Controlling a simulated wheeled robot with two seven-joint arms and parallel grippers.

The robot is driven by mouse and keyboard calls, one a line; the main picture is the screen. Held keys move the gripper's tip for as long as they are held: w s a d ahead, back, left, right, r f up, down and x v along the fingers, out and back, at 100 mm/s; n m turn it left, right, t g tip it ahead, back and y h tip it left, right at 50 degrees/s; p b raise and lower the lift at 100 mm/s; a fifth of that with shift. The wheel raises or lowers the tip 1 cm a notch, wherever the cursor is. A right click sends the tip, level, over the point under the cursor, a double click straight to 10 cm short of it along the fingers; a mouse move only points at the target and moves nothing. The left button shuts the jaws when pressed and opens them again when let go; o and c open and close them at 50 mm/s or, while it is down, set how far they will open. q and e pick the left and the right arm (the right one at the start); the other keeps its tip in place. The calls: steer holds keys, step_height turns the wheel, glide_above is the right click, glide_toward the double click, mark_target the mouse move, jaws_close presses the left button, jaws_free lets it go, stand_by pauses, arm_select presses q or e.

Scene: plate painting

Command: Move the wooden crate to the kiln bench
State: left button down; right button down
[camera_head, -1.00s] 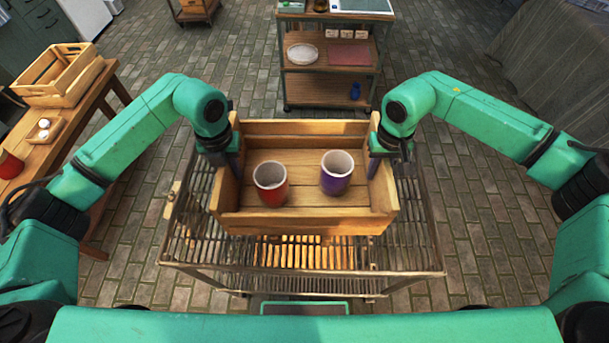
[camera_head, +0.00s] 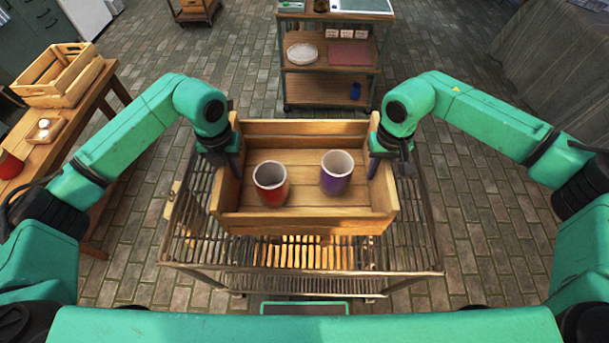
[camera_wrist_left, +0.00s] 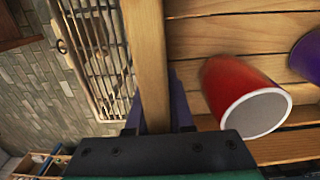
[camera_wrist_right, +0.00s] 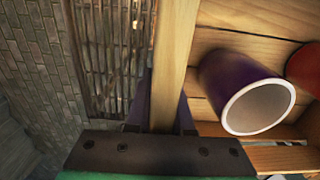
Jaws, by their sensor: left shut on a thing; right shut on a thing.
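The wooden crate (camera_head: 300,222) is in the middle of the head view, over a metal rack table (camera_head: 410,258). A red cup (camera_head: 271,190) and a purple cup (camera_head: 336,178) stand inside it. My left gripper (camera_head: 232,165) is shut on the crate's left end wall, and the wall (camera_wrist_left: 146,60) runs between its fingers in the left wrist view. My right gripper (camera_head: 377,160) is shut on the right end wall, which also shows between the fingers in the right wrist view (camera_wrist_right: 174,60). I cannot tell whether the crate's bottom touches the slats.
A wooden table (camera_head: 98,100) at the left holds another crate (camera_head: 50,85), a small tray (camera_head: 35,130) and a red cup (camera_head: 10,163). A shelf cart (camera_head: 330,88) stands behind. Brick floor lies open on both sides.

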stand_by(0.4)
